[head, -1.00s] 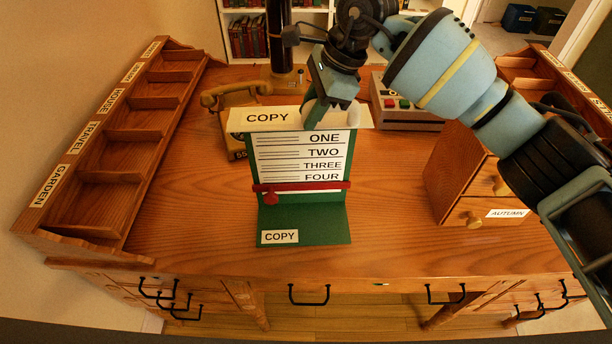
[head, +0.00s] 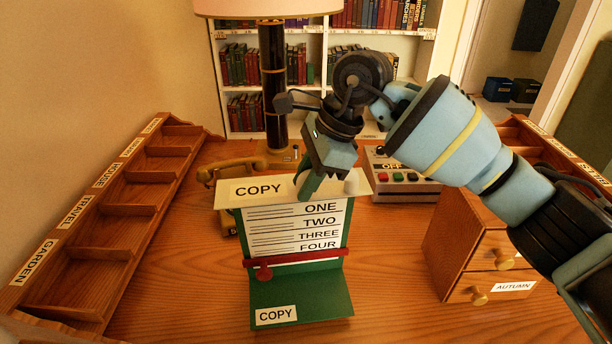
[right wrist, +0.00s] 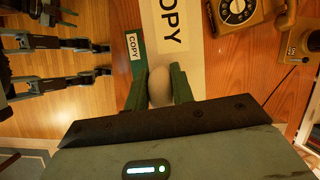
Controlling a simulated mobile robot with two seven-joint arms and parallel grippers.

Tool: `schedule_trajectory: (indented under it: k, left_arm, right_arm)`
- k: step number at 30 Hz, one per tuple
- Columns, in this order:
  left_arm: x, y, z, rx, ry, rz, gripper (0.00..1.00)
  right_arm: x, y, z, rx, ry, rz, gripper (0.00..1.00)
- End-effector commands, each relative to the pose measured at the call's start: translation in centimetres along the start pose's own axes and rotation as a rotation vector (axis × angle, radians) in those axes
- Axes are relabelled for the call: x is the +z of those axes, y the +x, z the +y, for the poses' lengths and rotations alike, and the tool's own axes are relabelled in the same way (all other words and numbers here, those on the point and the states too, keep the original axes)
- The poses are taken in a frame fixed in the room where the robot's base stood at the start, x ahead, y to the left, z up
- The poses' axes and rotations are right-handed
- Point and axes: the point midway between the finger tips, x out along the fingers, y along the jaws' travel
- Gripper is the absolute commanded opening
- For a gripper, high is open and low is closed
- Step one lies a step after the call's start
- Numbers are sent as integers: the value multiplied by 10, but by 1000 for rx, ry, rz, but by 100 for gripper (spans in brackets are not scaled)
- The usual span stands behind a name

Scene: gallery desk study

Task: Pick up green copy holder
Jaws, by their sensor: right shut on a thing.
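The green copy holder (head: 300,291) stands upright on the desk, with red bar, lined sheet and a cream COPY board across its top. My right gripper (head: 308,186) comes down onto the top board from above and is shut there. In the right wrist view, its two green fingers (right wrist: 158,88) close on a cream, egg-shaped knob at the copy holder's top (right wrist: 172,35). The green foot also shows there, with its COPY label. I cannot tell any gap under the foot. My left gripper does not show in the head view.
A telephone (head: 237,172) sits behind the holder on the left and a grey button box (head: 405,187) on the right. A lamp (head: 275,85) stands at the back. A labelled sorting tray (head: 90,253) is at left, a small drawer unit (head: 470,250) at right.

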Motion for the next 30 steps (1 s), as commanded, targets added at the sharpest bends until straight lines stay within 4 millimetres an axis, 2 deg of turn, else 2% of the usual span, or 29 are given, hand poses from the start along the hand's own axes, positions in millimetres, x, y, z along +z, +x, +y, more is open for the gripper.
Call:
schedule_trajectory:
  k: [18,24,30]
  left_arm:
    - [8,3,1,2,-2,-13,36]
    - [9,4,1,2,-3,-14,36]
    - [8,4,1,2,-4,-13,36]
  right_arm:
    - [30,-12,103,-1,-3,-1,0]
    - [37,-14,124,-1,-3,-1,0]
    - [39,-16,131,-2,-1,0,0]
